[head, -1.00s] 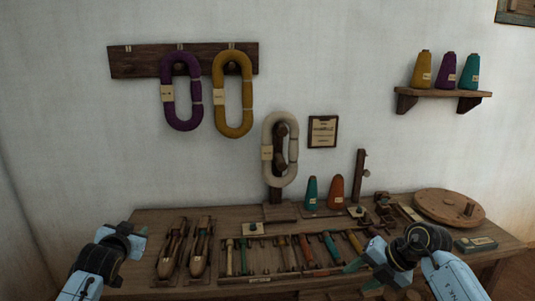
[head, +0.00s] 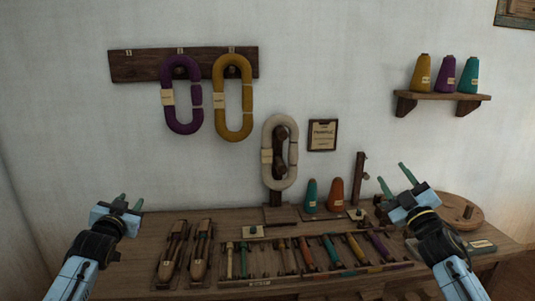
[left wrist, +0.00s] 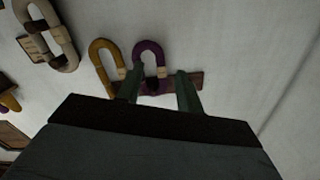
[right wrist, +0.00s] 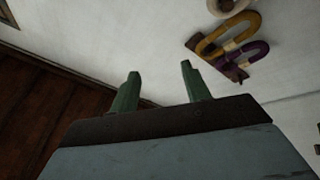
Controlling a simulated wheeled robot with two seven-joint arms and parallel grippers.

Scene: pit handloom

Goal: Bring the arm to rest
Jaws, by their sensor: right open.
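My left gripper (head: 129,201) is raised at the left end of the bench, fingers pointing up. In the left wrist view its two green fingers (left wrist: 161,88) stand apart with nothing between them; the purple and mustard hanks on the wall show beyond. My right gripper (head: 394,175) is raised above the right part of the bench, fingers up, open. The right wrist view shows its fingers (right wrist: 159,72) apart and empty, with wall and floor behind. Neither gripper touches anything.
The bench (head: 150,225) holds two shuttles (head: 198,252), a rack of coloured bobbins (head: 305,255), two cones (head: 311,196) and a round wooden wheel (head: 463,212). A pale hank (head: 267,135) hangs on a post. Purple (head: 169,115) and mustard (head: 219,105) hanks hang from a wall rail.

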